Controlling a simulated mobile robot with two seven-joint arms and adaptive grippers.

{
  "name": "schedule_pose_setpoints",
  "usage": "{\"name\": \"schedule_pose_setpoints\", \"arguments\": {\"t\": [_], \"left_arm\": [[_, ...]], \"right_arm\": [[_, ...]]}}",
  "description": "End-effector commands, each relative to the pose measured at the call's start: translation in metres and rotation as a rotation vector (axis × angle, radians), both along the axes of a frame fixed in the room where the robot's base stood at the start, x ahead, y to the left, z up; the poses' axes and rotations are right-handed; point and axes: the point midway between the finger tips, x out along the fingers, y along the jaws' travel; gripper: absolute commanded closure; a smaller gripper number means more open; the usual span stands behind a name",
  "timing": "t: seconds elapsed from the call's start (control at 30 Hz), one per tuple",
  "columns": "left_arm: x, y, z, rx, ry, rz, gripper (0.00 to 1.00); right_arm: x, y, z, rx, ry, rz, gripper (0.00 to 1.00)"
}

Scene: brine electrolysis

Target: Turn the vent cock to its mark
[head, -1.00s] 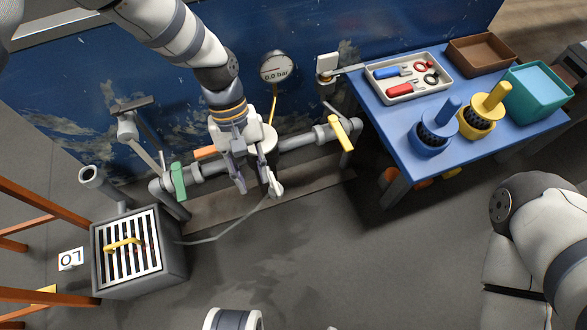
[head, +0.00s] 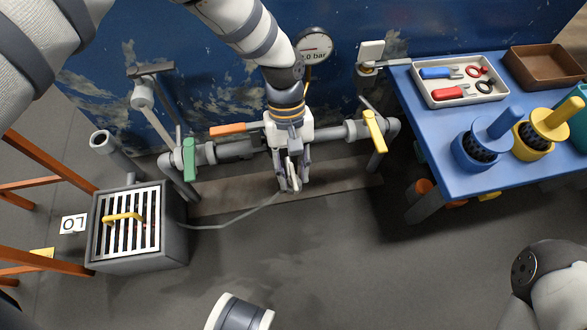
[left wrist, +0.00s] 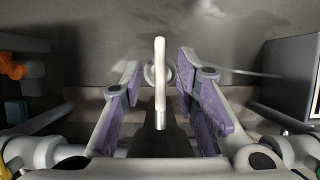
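In the left wrist view a pale upright lever (left wrist: 160,80) on a round body stands between the purple-padded fingers of my left gripper (left wrist: 158,90). I take this lever to be the vent cock. A gap shows on each side of it, so the gripper is open around it and not closed on it. In the head view my left gripper (head: 291,178) points down in front of the middle of the grey pipe (head: 330,135) and mostly hides the cock. I cannot make out the mark. My right gripper is out of view.
The pipe carries a green handle (head: 190,160), an orange handle (head: 228,129) and a yellow handle (head: 374,130). A thin hose (head: 235,219) runs to the grated box (head: 140,262) at left. A gauge (head: 314,45) hangs behind. A blue table (head: 430,145) stands at right.

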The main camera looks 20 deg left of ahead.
Motion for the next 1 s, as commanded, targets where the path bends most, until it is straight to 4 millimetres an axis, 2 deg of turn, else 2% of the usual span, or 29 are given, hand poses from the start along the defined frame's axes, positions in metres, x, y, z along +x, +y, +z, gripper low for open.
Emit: {"name": "schedule_pose_setpoints", "arguments": {"t": [0.1, 0.2, 0.23, 0.67, 1.0], "left_arm": [[0.0000, 0.0000, 0.0004, 0.000, 0.000, 0.000, 0.74], [0.0000, 0.0000, 0.0004, 0.000, 0.000, 0.000, 0.97], [0.0000, 0.0000, 0.0004, 0.000, 0.000, 0.000, 1.00], [0.0005, -0.0005, 0.0001, 0.000, -0.001, -0.043, 1.00], [0.0009, -0.0021, 0.0000, 0.001, 0.000, -0.288, 1.00]], "right_arm": [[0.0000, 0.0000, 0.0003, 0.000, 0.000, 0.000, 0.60], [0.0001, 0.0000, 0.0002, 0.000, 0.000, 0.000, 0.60], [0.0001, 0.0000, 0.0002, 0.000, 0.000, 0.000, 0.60], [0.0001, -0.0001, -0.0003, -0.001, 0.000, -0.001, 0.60], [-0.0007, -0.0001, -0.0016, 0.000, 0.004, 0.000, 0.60]]}}
